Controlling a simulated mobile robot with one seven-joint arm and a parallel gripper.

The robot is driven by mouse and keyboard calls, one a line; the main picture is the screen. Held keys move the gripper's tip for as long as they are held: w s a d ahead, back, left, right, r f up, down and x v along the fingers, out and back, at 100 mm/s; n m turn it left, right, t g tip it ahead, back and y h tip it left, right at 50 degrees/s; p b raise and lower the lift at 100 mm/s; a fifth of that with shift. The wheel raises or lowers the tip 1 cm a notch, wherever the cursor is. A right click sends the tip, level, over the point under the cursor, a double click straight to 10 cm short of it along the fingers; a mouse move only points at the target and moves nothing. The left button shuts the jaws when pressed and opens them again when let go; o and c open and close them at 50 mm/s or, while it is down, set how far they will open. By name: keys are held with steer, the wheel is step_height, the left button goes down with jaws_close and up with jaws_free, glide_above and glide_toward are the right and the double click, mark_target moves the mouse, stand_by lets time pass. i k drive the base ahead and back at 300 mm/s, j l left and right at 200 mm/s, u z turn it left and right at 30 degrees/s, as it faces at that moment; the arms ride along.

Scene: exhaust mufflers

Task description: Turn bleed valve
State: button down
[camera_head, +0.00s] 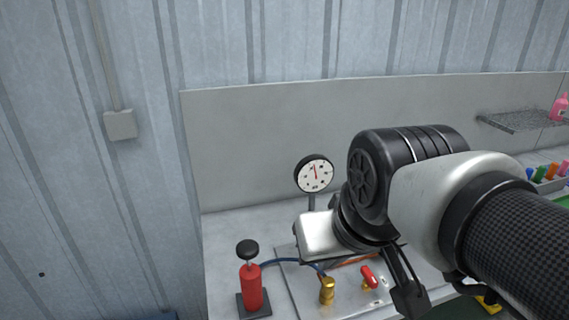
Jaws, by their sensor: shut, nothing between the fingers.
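A small red handle (369,276) on a metal plate (305,292) looks like the bleed valve. A brass fitting (327,291) stands upright to its left. A round white-faced gauge (314,174) stands on a post behind the plate. My gripper (410,297) points down at the lower right, just right of the red handle in the picture. Its dark finger part shows, shut and empty. I cannot tell whether it touches the handle. My arm hides part of the plate and the bench behind it.
A red hand pump (251,287) with a black knob stands on the left, with a blue hose (285,261) running to the brass fitting. A wire shelf (515,121) with a pink bottle (560,106) is at the right. The bench (225,228) is bare at the back left.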

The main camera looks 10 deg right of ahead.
mark_target(368, 276)
steer(key=l+z, duration=0.3)
steer(key=l, duration=0.4)
steer(key=k+j+z, duration=0.25)
steer(key=j, duration=0.15)
steer(key=k+j+z, duration=0.3)
steer(key=i+j, duration=0.05)
steer(key=i, duration=0.05)
